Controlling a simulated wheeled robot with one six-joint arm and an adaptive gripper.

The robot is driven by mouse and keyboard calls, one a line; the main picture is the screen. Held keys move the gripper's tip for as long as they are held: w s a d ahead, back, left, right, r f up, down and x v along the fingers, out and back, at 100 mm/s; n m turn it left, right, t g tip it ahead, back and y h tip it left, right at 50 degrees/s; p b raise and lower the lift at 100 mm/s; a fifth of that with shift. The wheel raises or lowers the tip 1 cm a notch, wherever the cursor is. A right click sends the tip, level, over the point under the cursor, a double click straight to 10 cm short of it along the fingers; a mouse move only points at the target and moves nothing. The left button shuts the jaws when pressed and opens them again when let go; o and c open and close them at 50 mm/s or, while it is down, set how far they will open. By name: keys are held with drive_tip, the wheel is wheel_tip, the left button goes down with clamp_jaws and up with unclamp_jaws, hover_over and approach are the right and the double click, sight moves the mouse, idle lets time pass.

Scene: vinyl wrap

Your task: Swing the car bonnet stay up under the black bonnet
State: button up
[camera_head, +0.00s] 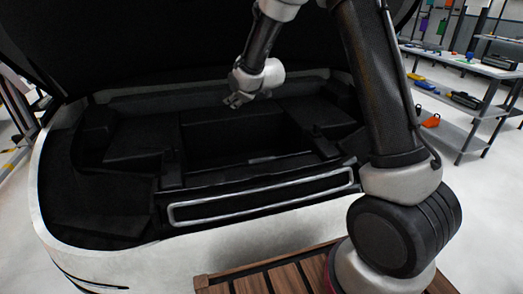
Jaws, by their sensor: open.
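The black bonnet (170,40) is raised and fills the upper left of the head view, over the open dark bay of the white car. My gripper (236,101) hangs over the back part of the bay, below the bonnet. It is open, and I see nothing between its fingers. I cannot make out the bonnet stay for certain against the dark bay. A short pale strip (265,159) lies low in the bay, but I cannot tell what it is.
The car's white front edge (120,262) curves around the bay. A pale-rimmed long frame (262,199) runs along its front. A slatted wooden surface (275,276) is at the bottom. A grey shelf (465,68) with tools stands at right, beyond open floor.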

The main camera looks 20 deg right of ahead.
drive_tip(key=s+d+f+n+g+h, duration=0.2)
drive_tip(key=s+d+f+n+g, duration=0.1)
drive_tip(key=s+f+g, duration=0.45)
drive_tip(key=n+g+h, duration=0.1)
drive_tip(key=n, duration=0.2)
approach(262, 159)
drive_tip(key=f, duration=0.1)
drive_tip(key=x, duration=0.8)
drive_tip(key=shift+w, duration=0.25)
clamp_jaws()
